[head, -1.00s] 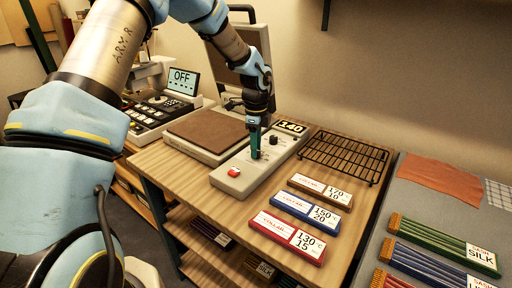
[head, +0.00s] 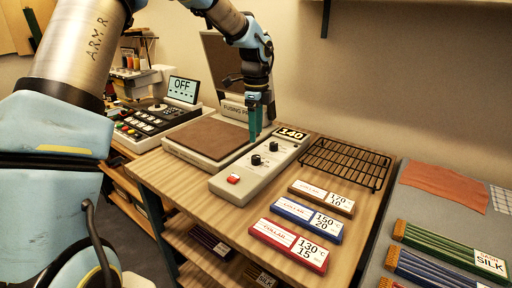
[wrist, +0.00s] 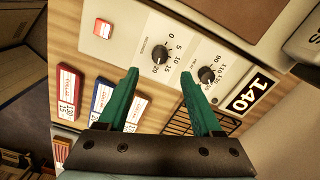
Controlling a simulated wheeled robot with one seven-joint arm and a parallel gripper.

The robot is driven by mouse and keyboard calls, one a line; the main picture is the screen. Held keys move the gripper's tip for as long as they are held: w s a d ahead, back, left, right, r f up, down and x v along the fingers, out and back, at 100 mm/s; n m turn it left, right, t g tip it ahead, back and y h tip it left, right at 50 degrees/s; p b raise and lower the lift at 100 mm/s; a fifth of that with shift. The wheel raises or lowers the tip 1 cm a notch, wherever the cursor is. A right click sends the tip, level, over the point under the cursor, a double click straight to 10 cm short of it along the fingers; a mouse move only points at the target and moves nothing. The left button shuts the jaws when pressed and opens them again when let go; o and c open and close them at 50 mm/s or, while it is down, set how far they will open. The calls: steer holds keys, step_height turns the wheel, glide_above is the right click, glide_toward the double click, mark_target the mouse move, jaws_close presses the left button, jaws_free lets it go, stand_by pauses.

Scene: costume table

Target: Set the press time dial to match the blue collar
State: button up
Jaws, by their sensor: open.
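The press time dial (head: 256,160) is a black knob on the grey control panel. In the wrist view this dial (wrist: 160,54) sits by the word SECONDS and a scale from 0 to 20; its exact pointer direction is too small to read surely. The heat dial (head: 273,146) is beside it, towards the display reading 140 (head: 291,133). The blue collar card (head: 306,218) reads 150 °C and 20. My gripper (head: 254,138) is open and empty above the panel, apart from both dials. In the wrist view its teal fingers (wrist: 158,73) point towards the dials.
A red button (head: 233,179) is at the panel's near end. The press bed (head: 205,138) lies to its left. Brown (head: 322,197) and red (head: 290,245) cards flank the blue one. A black wire rack (head: 346,163) stands behind right.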

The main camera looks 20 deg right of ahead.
step_height(320, 180, up, 2)
steer(key=shift+r, duration=0.15)
steer(key=shift+a, duration=0.1)
stand_by(0.4)
steer(key=s+a+f+n, duration=0.1)
steer(key=a+f+n, duration=0.1)
steer(key=a+n, duration=1.45)
steer(key=s+a+n, duration=0.4)
steer(key=s+a, duration=0.1)
steer(key=a, duration=0.5)
steer(key=s+a+f+n+t, duration=0.1)
steer(key=s+a+n, duration=0.4)
steer(key=a, duration=0.5)
steer(key=shift+f+t, duration=0.3)
